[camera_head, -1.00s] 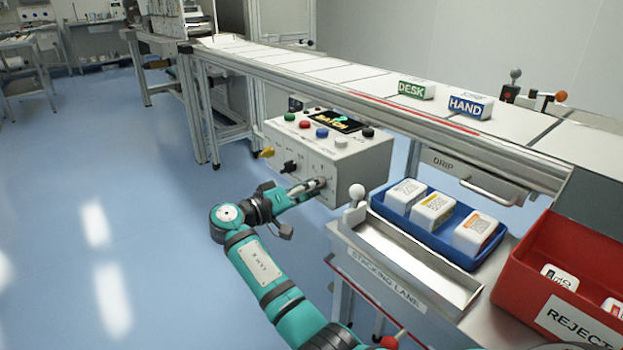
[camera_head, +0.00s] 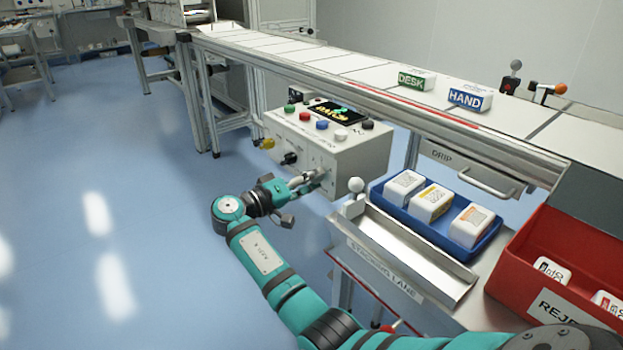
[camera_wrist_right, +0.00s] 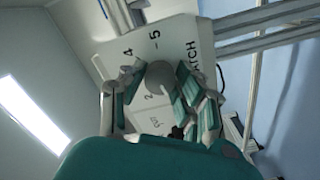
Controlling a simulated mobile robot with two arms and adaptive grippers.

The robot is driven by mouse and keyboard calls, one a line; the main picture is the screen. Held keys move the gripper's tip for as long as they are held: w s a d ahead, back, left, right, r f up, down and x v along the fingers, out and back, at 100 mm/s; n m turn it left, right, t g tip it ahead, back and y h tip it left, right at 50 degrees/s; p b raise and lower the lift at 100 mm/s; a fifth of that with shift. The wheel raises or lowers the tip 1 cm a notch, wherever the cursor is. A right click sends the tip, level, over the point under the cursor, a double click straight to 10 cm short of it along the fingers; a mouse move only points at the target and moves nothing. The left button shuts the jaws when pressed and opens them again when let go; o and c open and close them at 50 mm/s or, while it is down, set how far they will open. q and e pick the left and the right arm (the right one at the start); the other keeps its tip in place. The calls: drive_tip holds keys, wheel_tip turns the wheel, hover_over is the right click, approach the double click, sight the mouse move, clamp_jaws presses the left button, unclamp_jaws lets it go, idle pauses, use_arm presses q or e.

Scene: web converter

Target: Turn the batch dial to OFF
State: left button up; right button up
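The control box (camera_head: 345,158) hangs below the conveyor's near edge, with coloured buttons and a small display on top. My right gripper (camera_head: 322,177) is at its front face and hides the batch dial there in the head view. In the right wrist view, the round grey batch dial (camera_wrist_right: 160,77) sits between the two fingers of my right gripper (camera_wrist_right: 158,80). Numbers such as 5, 4 and 2 ring it, with partly hidden lettering beside it. The fingers are close on both sides; whether both touch is unclear. The dial's pointer setting is not readable. My left gripper is out of view.
A yellow knob (camera_head: 267,143) and a black knob (camera_head: 289,158) stick out left of my gripper. The stacking lane tray (camera_head: 440,283), blue bin (camera_head: 462,256) and red reject bin (camera_head: 520,268) stand to the right. Open blue floor lies left.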

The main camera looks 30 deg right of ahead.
drive_tip(key=o, duration=0.4)
drive_tip(key=a, duration=0.8)
drive_tip(key=s+a, duration=0.1)
drive_tip(key=a, duration=0.3)
